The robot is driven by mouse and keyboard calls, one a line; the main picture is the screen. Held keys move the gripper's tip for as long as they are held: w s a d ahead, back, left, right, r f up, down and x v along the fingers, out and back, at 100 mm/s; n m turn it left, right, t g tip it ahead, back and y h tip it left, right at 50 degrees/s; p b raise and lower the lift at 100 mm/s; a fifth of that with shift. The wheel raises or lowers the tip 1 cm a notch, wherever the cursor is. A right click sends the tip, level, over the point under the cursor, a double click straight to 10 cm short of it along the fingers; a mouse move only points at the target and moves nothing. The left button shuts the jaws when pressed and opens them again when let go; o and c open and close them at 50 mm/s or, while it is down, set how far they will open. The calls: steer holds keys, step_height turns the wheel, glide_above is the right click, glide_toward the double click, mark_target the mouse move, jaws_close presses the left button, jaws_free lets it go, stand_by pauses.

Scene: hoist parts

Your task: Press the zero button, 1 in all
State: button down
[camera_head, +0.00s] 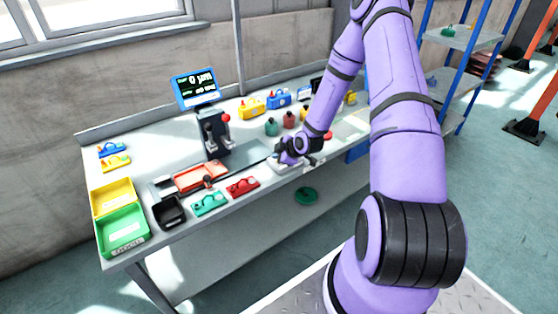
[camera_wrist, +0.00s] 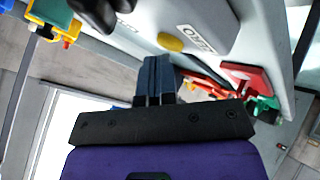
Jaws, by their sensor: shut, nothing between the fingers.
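The zero button is a yellow cap (camera_wrist: 170,43) on a pale grey box (camera_wrist: 205,22) with dark lettering, in the wrist view. My gripper (camera_wrist: 155,62) is shut and empty. Its fingertips are just beside the yellow cap in the picture; I cannot tell whether they touch it. In the head view my gripper (camera_head: 284,157) is low over the bench's front edge, at a pale box (camera_head: 280,168). The cap is hidden there by my gripper. A blue-framed display (camera_head: 196,88) on the gauge stand shows a zero reading.
The bench (camera_head: 145,180) carries a red tray (camera_head: 200,176), a red part (camera_head: 243,187) and a green part (camera_head: 210,203) left of my gripper. Yellow and green bins (camera_head: 122,232) are at the left end.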

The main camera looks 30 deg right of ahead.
steer(key=shift+r, duration=0.85)
steer(key=shift+r, duration=2.5)
steer(key=s+a+r+m+g+h, duration=0.15)
steer(key=s+r, duration=0.25)
steer(key=r, duration=0.5)
steer(key=s+a+r+m+h, duration=0.1)
steer(key=s+a+r+m, duration=0.15)
steer(key=r, duration=0.65)
steer(key=s+a+r+m+g+h, duration=0.1)
steer(key=s+a+r+m+h, duration=0.3)
steer(key=r, duration=0.6)
steer(key=s+a+r+m+y, duration=0.2)
steer(key=s+r, duration=0.3)
steer(key=s, duration=0.6)
steer(key=s+a+r+m+g+y, duration=0.1)
steer(key=s+a+r, duration=0.4)
steer(key=s, duration=0.7)
steer(key=shift+s+r+m+y, duration=0.15)
steer(key=shift+s+m+y, duration=0.2)
steer(key=shift+y, duration=0.3)
